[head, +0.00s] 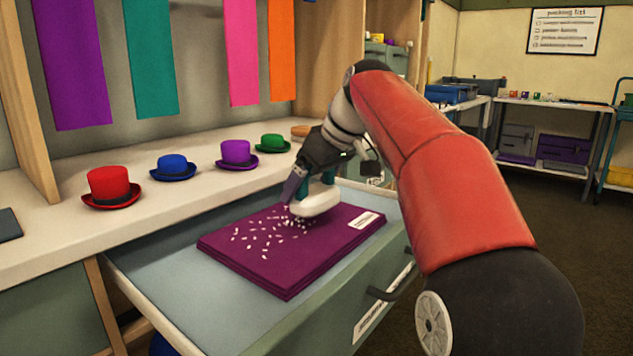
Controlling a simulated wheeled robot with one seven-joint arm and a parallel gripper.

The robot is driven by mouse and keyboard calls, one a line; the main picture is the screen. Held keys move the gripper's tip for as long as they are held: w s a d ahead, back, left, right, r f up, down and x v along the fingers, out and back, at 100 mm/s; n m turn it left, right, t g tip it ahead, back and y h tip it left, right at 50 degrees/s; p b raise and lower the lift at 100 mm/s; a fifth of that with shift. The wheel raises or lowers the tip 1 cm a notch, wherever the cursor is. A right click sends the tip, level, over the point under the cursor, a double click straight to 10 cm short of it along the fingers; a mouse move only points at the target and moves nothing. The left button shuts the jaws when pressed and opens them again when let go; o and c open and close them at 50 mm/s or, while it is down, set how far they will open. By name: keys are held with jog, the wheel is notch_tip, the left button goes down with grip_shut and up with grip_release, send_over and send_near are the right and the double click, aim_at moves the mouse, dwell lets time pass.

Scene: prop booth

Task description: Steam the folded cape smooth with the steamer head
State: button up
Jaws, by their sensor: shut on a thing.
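The folded cape (290,255) is a flat purple stack with a white label at its right corner. It lies in an open grey-green drawer (160,262). Small white flecks are scattered over the left and middle of its top. My gripper (310,192) is above the cape's far part, shut on the steamer head (318,202), which is white with a teal part above. The steamer head is at or just above the cape; I cannot tell if it touches. My gripper's fingers are partly hidden by the steamer head and the wrist.
On the counter (60,235) behind the drawer stand small top hats: red (109,185), blue (173,167), purple (236,153) and green (272,142). Coloured cloth strips hang above. The drawer has bare floor left of the cape. Open carpet (570,240) lies at the right.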

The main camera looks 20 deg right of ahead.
jog(key=shift+s+a+b, duration=0.5)
jog(key=shift+s+a, duration=0.75)
jog(key=shift+a, duration=0.5)
jog(key=shift+s+a+b, duration=0.45)
jog(key=shift+s+a, duration=0.85)
jog(key=shift+a, duration=0.45)
jog(key=shift+s+a+b, duration=0.5)
jog(key=shift+s+a, duration=0.75)
jog(key=shift+a, duration=0.5)
jog(key=c, duration=0.4)
jog(key=shift+o, duration=0.2)
jog(key=shift+r, duration=0.15)
notch_tip(320, 180, up, 15)
jog(key=p, duration=1.4)
jog(key=shift+p, duration=0.4)
